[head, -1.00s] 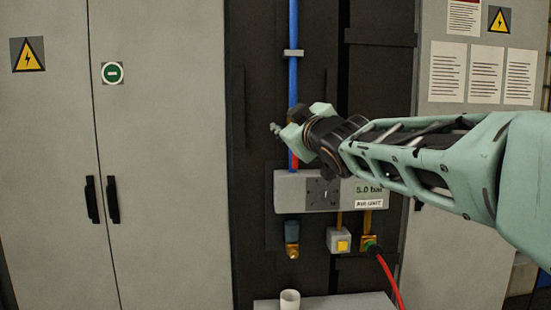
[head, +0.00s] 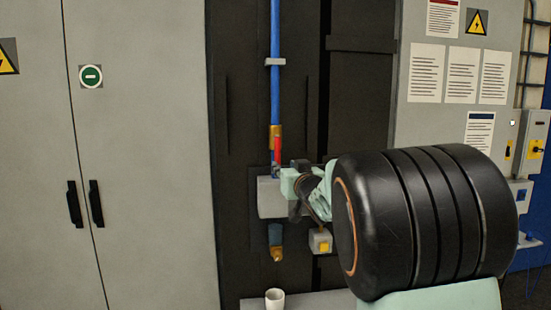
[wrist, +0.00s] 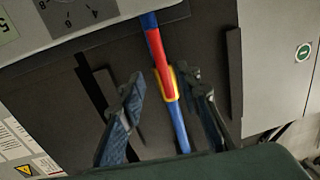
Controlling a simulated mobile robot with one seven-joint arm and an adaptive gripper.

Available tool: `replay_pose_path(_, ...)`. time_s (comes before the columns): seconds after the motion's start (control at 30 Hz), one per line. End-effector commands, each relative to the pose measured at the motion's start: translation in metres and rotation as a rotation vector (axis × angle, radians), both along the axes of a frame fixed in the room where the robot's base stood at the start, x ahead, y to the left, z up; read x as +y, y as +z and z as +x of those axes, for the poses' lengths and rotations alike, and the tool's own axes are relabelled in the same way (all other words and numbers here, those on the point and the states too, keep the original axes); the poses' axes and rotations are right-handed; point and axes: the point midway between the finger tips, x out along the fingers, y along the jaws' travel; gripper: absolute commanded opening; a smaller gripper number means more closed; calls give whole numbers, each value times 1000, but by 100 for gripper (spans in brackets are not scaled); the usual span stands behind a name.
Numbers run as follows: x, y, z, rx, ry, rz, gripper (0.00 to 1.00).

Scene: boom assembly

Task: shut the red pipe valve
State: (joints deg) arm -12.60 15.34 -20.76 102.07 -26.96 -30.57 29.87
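The valve's red handle (head: 278,150) points down along the blue pipe (head: 275,95), below a brass valve body (head: 275,132). In the wrist view the red handle (wrist: 160,50) lies in line with the pipe, joined to the yellow-brass body (wrist: 166,84). My gripper (head: 284,176) is at the handle's lower end in the head view, and its tips are partly hidden by my arm. In the wrist view my gripper (wrist: 162,82) is open, with one finger on each side of the valve and visible gaps. I cannot tell how far apart they are in depth.
A grey gauge unit (head: 268,198) sits just below the handle, partly behind my arm. It also shows in the wrist view (wrist: 105,12). A yellow-button box (head: 320,240) and a white cup (head: 275,298) are lower. Grey cabinet doors (head: 140,180) stand left.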

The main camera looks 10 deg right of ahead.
Motion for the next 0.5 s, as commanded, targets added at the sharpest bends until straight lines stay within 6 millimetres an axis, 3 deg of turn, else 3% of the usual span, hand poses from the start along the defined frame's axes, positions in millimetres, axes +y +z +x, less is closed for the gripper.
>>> replay_pose_path(0.5,8,2,73,2,0,-3,31)
